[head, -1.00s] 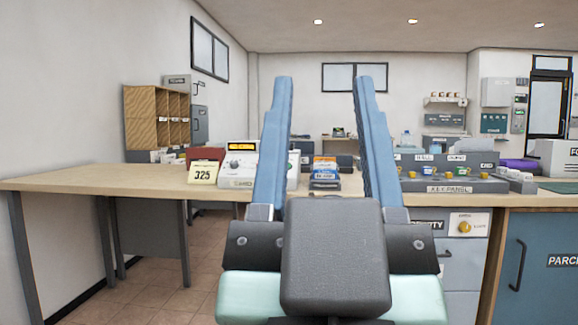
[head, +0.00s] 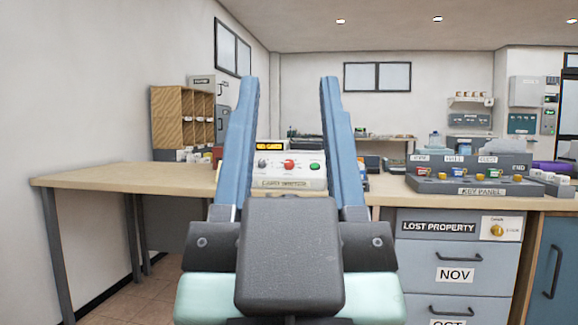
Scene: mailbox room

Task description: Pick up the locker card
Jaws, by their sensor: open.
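My gripper (head: 289,80) is open and empty, its two blue fingers pointing up and forward in front of the wooden counter (head: 110,175). Between the fingers, a pale control box (head: 290,168) with a red and a green button stands on the counter. I cannot make out the locker card for sure. Small coloured items (head: 362,166) show just right of the right finger, mostly hidden by it. A sliver of a red thing (head: 217,153) shows left of the left finger, which hides the rest.
A grey key panel (head: 465,178) with several coloured tags stands on the counter at the right. Below it are LOST PROPERTY drawers (head: 458,254). Wooden pigeonholes (head: 180,118) stand at the back left. The counter's left part is bare.

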